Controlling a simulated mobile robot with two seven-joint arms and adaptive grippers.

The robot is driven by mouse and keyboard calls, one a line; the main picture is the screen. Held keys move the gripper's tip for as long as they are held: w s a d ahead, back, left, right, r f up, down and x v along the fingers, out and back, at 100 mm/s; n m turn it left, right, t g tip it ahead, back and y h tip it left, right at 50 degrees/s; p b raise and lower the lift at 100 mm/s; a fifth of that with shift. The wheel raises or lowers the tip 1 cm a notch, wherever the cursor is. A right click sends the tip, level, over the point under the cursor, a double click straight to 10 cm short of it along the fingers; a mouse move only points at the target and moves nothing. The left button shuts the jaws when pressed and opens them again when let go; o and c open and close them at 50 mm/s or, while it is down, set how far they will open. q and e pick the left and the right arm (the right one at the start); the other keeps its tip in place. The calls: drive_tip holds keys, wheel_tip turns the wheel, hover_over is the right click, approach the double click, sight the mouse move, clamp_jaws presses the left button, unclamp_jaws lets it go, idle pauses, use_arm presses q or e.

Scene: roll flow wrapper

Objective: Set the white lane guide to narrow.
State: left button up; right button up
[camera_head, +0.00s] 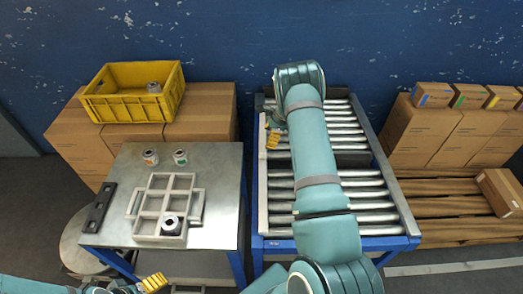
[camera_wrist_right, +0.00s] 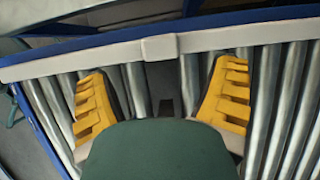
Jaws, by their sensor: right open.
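The white lane guide (camera_head: 263,180) is a long bar along the left side of the roller conveyor. In the right wrist view the lane guide (camera_wrist_right: 100,57) crosses the top of the picture, with a small raised white block (camera_wrist_right: 159,47) at its middle. My right gripper (camera_head: 274,138) is over the rollers, beside the guide's far half. In the wrist view its yellow fingers (camera_wrist_right: 162,85) are spread apart, empty, one on each side of the block and short of the bar. My left gripper (camera_head: 153,283) shows only partly at the bottom edge; its jaw opening is unclear.
The conveyor's blue frame (camera_head: 391,180) borders the rollers, and my right arm hides much of them. A metal table (camera_head: 222,165) at left bears a grey divided tray (camera_head: 149,203) and several small cans. A yellow crate (camera_head: 110,108) and cartons stand behind; cartons on pallets (camera_head: 440,207) stand right.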

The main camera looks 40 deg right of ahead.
sight(263, 149)
drive_tip(key=b+x, duration=0.1)
drive_tip(key=x, duration=0.6)
drive_tip(key=c, duration=1.3)
drive_tip(key=s+d, duration=0.2)
drive_tip(key=s+d+b, duration=0.1)
drive_tip(key=s+d, duration=0.1)
drive_tip(key=d, duration=0.1)
drive_tip(key=s+d+b, duration=0.1)
drive_tip(key=s+d, duration=0.1)
drive_tip(key=shift+d, duration=0.2)
drive_tip(key=o, duration=1.3)
drive_tip(key=shift+s+d, duration=0.1)
